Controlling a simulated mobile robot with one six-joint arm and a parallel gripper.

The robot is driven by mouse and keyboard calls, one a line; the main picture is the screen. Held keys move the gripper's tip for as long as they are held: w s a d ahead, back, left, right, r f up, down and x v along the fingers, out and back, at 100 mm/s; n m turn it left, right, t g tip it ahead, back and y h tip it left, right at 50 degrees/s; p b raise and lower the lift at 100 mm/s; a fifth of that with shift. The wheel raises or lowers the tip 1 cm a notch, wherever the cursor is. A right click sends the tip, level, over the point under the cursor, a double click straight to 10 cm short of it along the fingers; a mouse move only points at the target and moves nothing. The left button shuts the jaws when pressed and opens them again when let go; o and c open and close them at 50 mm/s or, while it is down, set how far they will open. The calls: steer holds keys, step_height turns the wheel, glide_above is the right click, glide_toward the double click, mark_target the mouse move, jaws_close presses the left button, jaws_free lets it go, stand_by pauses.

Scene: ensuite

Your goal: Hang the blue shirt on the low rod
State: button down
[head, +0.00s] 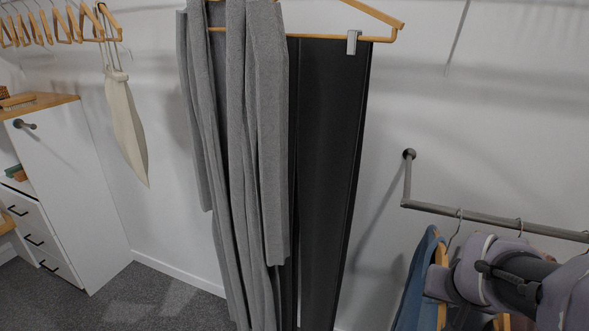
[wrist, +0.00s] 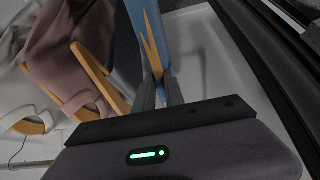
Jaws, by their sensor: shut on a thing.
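The blue shirt (head: 418,278) is at the lower right of the head view, on a wooden hanger (head: 441,268), just below the low rod (head: 470,215). A metal hook (head: 459,214) above that hanger overlaps the rod; I cannot tell whether it rests on it. In the wrist view, my gripper (wrist: 160,88) is shut on the wooden hanger (wrist: 152,45), with the blue shirt (wrist: 141,12) beside it. In the head view, my arm covers the gripper and part of the shirt.
A second hook (head: 520,226) is at the rod farther right. A mauve garment (wrist: 85,45) and a pale garment (wrist: 30,80) are close on the left in the wrist view. A long grey garment (head: 240,130) and dark trousers (head: 325,150) hang left of the rod. A white cabinet (head: 75,190) stands far left.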

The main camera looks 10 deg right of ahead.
steer(key=shift+w+d, duration=0.4)
steer(key=shift+w, duration=0.2)
steer(key=shift+w+d, duration=0.35)
steer(key=shift+w, duration=0.25)
steer(key=w+d+f+b, duration=0.3)
steer(key=w+f+b, duration=0.1)
steer(key=w, duration=0.1)
steer(key=shift+f, duration=0.15)
steer(key=c, duration=1.3)
jaws_free()
steer(key=shift+c, duration=0.2)
